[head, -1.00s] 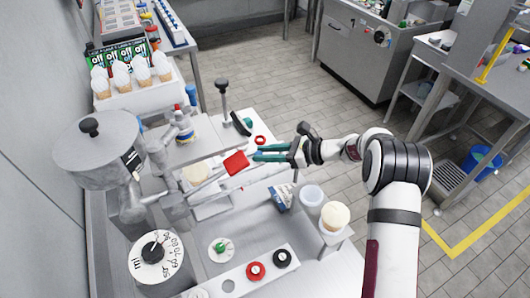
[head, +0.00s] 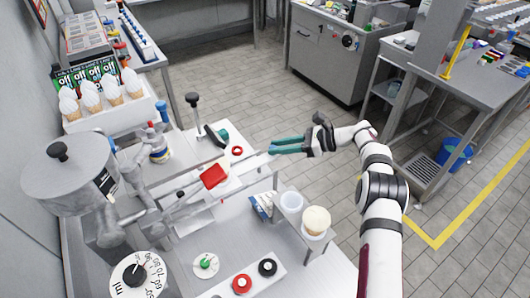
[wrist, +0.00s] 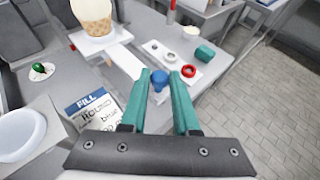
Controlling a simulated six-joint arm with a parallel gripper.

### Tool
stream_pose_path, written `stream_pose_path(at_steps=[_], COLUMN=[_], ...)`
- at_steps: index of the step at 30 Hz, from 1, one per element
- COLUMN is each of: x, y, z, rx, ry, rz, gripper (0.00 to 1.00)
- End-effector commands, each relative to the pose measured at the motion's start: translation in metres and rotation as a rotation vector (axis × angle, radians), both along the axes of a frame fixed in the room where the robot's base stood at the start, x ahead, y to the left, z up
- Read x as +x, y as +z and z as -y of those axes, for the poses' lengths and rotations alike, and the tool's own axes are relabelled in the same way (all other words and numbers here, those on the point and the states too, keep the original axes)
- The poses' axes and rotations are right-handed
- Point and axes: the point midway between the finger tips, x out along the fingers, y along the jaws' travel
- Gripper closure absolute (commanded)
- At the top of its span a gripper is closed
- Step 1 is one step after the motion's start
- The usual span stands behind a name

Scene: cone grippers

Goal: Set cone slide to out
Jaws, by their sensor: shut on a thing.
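My gripper (head: 272,148) with teal fingers reaches in from the right, at the outer end of thin pale rods that run right from the machine past a red block (head: 213,176). These rods look like the cone slide (head: 247,162). In the wrist view the teal fingers (wrist: 160,80) close around a blue knob (wrist: 159,79). In the head view the knob is hidden by the fingers.
A printed card (head: 262,206) stands left of the cup. A red ring (head: 237,150) and black-knobbed lever (head: 193,115) are behind the rods. A dial (head: 138,277) and red button (head: 241,283) sit in front. Open floor lies to the right.

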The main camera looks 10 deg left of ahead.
Motion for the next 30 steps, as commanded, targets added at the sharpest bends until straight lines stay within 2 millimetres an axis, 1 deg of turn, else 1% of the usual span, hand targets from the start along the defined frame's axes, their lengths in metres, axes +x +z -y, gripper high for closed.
stream_pose_path(at_steps=[10, 11, 15, 22, 25, 26, 29, 30], x=[0.002, 0.002, 0.002, 0.002, 0.002, 0.002, 0.002, 0.003], y=[0.001, 0.001, 0.001, 0.000, 0.002, 0.003, 0.011, 0.016], z=[0.002, 0.002, 0.002, 0.002, 0.006, 0.009, 0.028, 0.039], rx=[-0.001, -0.001, -0.001, -0.001, -0.001, -0.002, -0.001, -0.001], ry=[0.000, 0.000, 0.000, 0.000, 0.000, 0.000, -0.003, -0.004], rz=[0.002, 0.002, 0.002, 0.002, 0.002, 0.002, 0.002, 0.003], gripper=[1.00, 0.66, 0.41, 0.41, 0.41, 0.41, 0.41, 0.41])
